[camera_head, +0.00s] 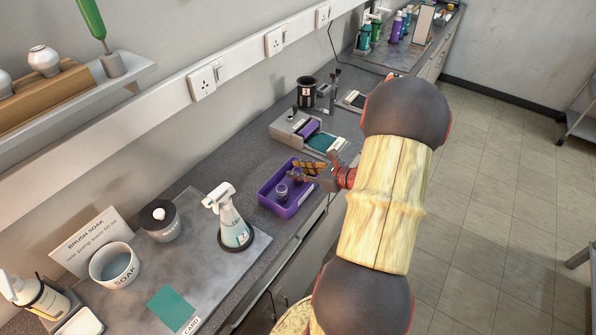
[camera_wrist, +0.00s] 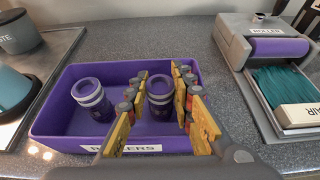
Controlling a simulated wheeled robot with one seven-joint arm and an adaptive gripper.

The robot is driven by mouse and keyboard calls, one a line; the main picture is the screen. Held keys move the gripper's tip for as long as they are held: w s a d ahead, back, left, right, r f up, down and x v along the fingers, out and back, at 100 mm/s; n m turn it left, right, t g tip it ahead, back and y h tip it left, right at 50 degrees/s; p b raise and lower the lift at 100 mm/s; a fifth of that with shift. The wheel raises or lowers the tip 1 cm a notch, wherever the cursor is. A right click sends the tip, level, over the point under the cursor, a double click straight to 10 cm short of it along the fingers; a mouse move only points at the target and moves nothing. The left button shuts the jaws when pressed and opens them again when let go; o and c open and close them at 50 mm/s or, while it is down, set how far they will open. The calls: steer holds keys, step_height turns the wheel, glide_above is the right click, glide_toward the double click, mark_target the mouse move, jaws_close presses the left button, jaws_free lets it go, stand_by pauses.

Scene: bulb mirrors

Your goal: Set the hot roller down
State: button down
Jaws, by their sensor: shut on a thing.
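My gripper (camera_wrist: 161,80) is shut on a purple roller (camera_wrist: 159,102) with a pale band, one finger on each side. The held roller is upright and appears over the right part of the purple tray (camera_wrist: 52,128), whose front label partly reads "ROLLERS". I cannot tell whether its base touches the tray floor. A second similar roller (camera_wrist: 92,99) stands in the tray's left part, apart from my gripper. In the head view, my gripper (camera_head: 309,170) is over the far right part of the tray (camera_head: 267,190). The held roller is not clear there.
A grey holder (camera_wrist: 232,38) labelled "ROLLER" with a purple cylinder and teal strips stands right of the tray. A spray bottle (camera_head: 232,222), a soak bowl (camera_head: 114,267) and a lidded jar (camera_head: 160,221) stand to the left. A dark cup (camera_head: 306,92) stands farther back.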

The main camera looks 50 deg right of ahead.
steer(key=c, duration=1.5)
jaws_free()
steer(key=shift+c, duration=0.2)
steer(key=shift+r, duration=0.1)
steer(key=a+p+v, duration=0.1)
steer(key=p+v, duration=0.3)
steer(key=v, duration=0.8)
steer(key=shift+d, duration=0.45)
